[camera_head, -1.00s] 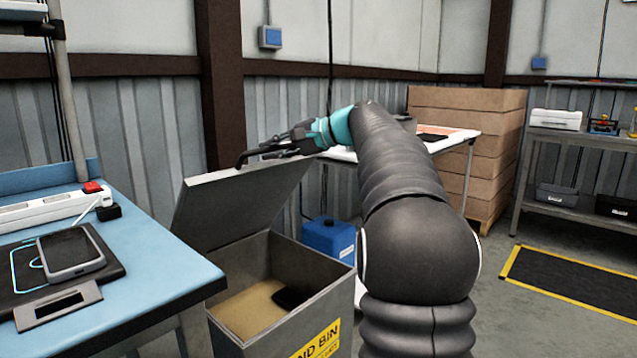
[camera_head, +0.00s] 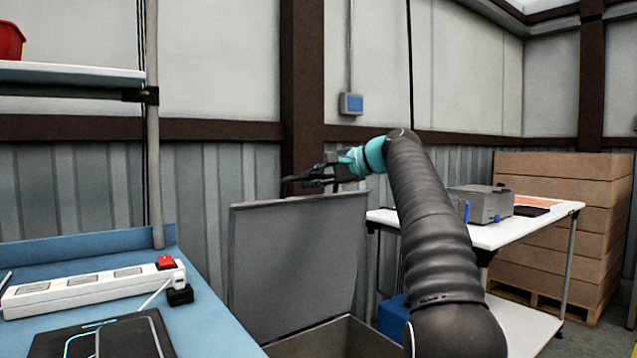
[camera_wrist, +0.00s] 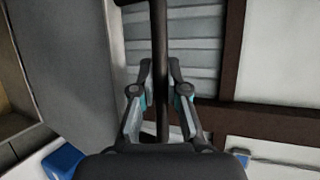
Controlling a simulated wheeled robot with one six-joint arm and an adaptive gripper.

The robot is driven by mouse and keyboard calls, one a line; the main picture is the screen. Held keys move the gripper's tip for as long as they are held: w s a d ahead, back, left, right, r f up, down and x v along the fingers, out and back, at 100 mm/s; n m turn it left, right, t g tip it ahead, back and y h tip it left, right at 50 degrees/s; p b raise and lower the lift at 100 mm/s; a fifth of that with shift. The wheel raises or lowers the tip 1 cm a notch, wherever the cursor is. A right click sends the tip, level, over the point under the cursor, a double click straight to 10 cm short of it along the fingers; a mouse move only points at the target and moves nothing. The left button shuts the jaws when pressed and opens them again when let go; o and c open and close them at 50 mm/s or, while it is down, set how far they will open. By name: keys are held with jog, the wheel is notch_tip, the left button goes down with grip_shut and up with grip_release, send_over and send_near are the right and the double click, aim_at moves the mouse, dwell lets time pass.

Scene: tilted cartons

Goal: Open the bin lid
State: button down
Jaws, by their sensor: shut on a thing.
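The grey bin lid (camera_head: 290,255) stands raised, close to upright, at the back of the grey bin (camera_head: 335,340). The bin is mostly cut off by the lower edge of the head view. My gripper (camera_head: 322,176) is just above the lid's top edge. It is shut on a dark bar (camera_head: 296,179) that points left. In the wrist view the bar (camera_wrist: 160,30) runs out between the fingers (camera_wrist: 160,75) and ends in a crosspiece. I cannot tell whether the bar touches the lid.
A blue workbench (camera_head: 205,325) with a white power strip (camera_head: 95,287) is at the left. A white table (camera_head: 480,232) with a grey box (camera_head: 482,204) stands at the right, with stacked cartons (camera_head: 570,215) behind. A blue container (camera_head: 393,316) sits beside the bin.

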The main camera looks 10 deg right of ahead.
jog(key=shift+f, duration=0.1)
jog(key=c, duration=1.2)
grip_release()
jog(key=shift+a, duration=0.1)
jog(key=shift+s+d+r, duration=0.2)
jog(key=shift+s+d, duration=0.1)
jog(key=shift+d, duration=0.2)
jog(key=v, duration=1.1)
jog(key=shift+s, duration=0.1)
